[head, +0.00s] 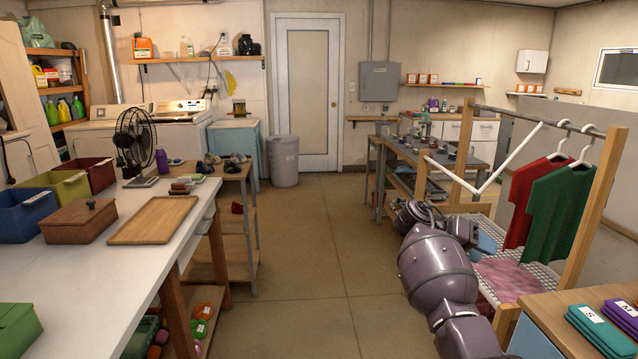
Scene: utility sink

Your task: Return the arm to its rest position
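My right arm (437,265) comes in from the bottom right and is bent, with its forearm reaching forward over the floor beside the drying rack. My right gripper (486,238) is at the end of it, pointing right, close to the front left of the rack (535,270). A blue-grey part shows at its tip; I cannot tell whether this is a finger or something else, nor whether the fingers are open or shut. My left arm and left gripper are out of view.
A red shirt (527,200) and a green shirt (563,205) hang on the rack. A white worktable (110,265) with bins, a fan (134,140) and a wooden tray (154,220) stands at left. A counter with folded cloths (598,330) is at lower right. The middle floor (320,270) is clear.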

